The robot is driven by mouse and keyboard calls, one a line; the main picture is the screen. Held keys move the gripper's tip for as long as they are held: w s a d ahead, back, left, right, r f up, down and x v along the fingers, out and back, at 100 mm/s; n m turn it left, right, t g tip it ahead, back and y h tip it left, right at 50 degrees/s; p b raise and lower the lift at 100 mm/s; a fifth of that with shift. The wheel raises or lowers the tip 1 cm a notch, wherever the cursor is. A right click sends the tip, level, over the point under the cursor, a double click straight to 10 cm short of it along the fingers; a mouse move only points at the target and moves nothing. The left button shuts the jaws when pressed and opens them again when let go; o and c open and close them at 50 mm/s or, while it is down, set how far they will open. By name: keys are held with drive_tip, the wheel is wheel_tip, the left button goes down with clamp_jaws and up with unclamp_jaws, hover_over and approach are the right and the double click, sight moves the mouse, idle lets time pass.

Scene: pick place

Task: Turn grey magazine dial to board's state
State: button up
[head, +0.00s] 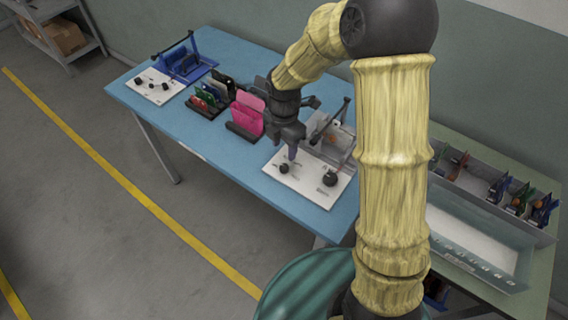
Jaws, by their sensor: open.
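The grey magazine (331,138) stands on the right part of the blue table, partly hidden behind my arm. In front of it lies a white panel (309,186) with black knobs: a larger one (330,179) on the right and a smaller one (283,168) on the left. Marks on the panel are too small to read. My gripper (291,155) points down just above the panel's left part, near the smaller knob. It is open; I cannot tell whether it touches anything. A pink board (248,113) stands upright in a dark holder; no state is readable on it.
A blue magazine (186,65) with its own white knob panel (153,86) is at the table's far left. A dark rack (211,100) holds several coloured boards. At right, a grey bin (489,190) holds boards. The blue table's (225,160) front strip is clear.

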sight(284, 166)
wheel_tip(284, 166, down, 8)
drive_tip(key=shift+f+b, duration=0.25)
drive_tip(key=shift+b, duration=0.1)
drive_tip(key=c, duration=1)
